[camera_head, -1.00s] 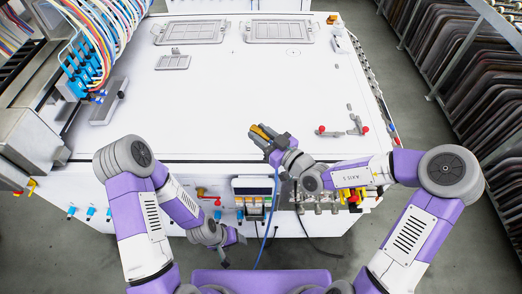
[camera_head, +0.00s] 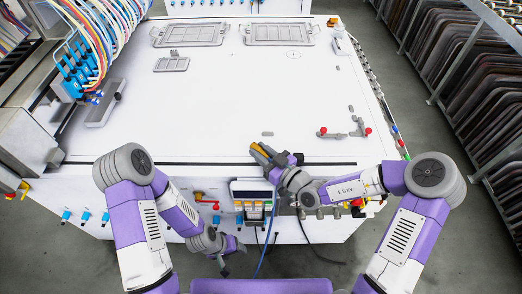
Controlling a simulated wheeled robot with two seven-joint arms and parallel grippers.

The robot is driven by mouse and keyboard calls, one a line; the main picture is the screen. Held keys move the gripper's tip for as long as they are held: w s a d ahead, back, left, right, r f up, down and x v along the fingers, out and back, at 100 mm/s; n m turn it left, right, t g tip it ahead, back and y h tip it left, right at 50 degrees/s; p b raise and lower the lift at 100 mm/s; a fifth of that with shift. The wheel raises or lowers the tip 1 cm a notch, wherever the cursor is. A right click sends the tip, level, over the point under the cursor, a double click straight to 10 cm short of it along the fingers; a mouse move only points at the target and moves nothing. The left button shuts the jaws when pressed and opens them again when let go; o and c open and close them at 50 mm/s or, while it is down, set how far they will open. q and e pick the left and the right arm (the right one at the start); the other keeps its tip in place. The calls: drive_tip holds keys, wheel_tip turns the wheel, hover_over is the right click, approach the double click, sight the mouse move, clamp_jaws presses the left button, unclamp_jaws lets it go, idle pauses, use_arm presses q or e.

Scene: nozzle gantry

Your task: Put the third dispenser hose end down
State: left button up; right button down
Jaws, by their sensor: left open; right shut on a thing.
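My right gripper (camera_head: 262,151) is shut at the front edge of the white tabletop (camera_head: 210,120), its orange-yellow fingers pointing up and left. A thin blue hose (camera_head: 264,251) hangs from this gripper down past the machine's front. The held hose end is mostly hidden by the fingers, and I cannot tell whether it touches the top. My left gripper (camera_head: 233,261) is open and empty, low in front of the machine.
Two grey framed plates (camera_head: 188,34) (camera_head: 279,34) lie at the back, with a smaller plate (camera_head: 171,64) nearer. Red-knobbed clamps (camera_head: 343,132) stand at right. Blue connectors with coloured hoses (camera_head: 77,67) are at left. The middle of the top is clear.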

drive_tip(key=shift+f, duration=0.3)
drive_tip(key=c, duration=0.8)
unclamp_jaws()
drive_tip(key=shift+r, duration=0.1)
